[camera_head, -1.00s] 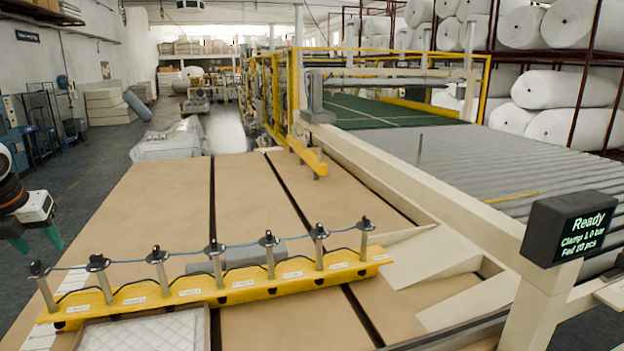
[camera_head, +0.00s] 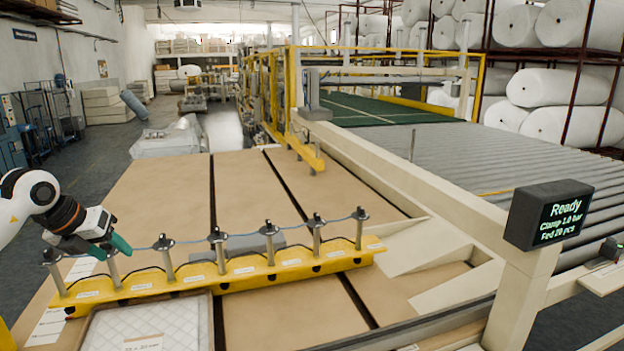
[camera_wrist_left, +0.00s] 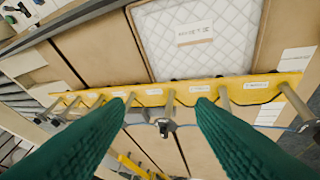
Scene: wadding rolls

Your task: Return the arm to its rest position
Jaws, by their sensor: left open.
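My left arm comes in from the left in the head view, with a white link and a dark wrist. My left gripper (camera_head: 112,247) has green fingers and hangs over the left end of the yellow bar. In the left wrist view its two green fingers (camera_wrist_left: 160,108) are spread apart with nothing between them. The yellow clamp bar (camera_head: 215,275) carries several upright metal posts and a thin blue line; it also shows in the left wrist view (camera_wrist_left: 205,92). My right gripper is in neither view.
A quilted white panel in a tray (camera_head: 145,325) lies in front of the bar. A brown table (camera_head: 165,195) spreads behind it. A display (camera_head: 550,214) reading "Ready" stands at the right, near a grey roller bed (camera_head: 455,170). White rolls (camera_head: 560,90) fill racks behind.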

